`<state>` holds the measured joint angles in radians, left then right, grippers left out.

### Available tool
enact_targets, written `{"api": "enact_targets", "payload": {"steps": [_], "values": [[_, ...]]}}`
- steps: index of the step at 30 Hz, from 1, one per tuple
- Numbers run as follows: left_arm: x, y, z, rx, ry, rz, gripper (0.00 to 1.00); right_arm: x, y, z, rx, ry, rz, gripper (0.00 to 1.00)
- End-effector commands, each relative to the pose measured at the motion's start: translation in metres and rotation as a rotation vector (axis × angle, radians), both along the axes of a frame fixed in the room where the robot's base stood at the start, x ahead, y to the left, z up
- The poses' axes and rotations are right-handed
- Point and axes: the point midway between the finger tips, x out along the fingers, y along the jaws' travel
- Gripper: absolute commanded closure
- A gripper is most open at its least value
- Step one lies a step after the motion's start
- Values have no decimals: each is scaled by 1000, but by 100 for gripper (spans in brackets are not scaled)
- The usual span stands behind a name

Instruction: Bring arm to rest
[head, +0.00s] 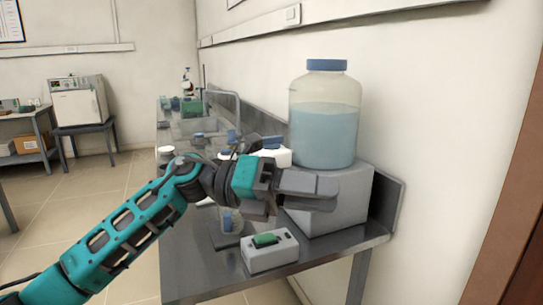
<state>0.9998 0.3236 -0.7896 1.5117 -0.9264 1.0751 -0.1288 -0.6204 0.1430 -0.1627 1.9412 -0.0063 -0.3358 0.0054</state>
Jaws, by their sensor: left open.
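My left arm comes in from the lower left, and my left gripper (308,192) is held above the front part of the metal bench. It is open, with nothing seen between its fingers. It points right, in front of the grey block (348,205) that carries a large jug of bluish liquid (325,125) with a blue cap. I cannot tell whether the gripper touches the block. My right gripper is not in view.
The metal bench (205,270) runs along the right wall. A small white device with a green top (269,250) stands near its front edge. Bottles and a sink lie behind my arm. A white furnace (77,102) stands far left. The floor at left is clear.

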Motion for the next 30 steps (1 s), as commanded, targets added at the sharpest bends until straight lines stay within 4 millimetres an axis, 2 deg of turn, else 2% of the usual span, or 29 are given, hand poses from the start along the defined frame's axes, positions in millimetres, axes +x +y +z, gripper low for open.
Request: {"api": "enact_targets", "payload": {"steps": [5,8,11,14,19,23,27,30], "values": [[9,8,-19,-286,354,133,58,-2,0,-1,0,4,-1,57],[20,23,-36,-423,556,231,58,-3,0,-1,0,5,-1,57],[32,43,-61,-548,764,340,58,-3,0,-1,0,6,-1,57],[41,67,-97,-658,977,462,58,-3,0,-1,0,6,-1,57],[40,115,-177,-811,1342,693,58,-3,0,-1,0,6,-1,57],[20,152,-250,-898,1620,889,58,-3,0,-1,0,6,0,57],[-26,190,-328,-964,1912,1111,58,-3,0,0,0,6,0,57],[-67,211,-373,-989,2087,1257,58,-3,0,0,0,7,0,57]]}}
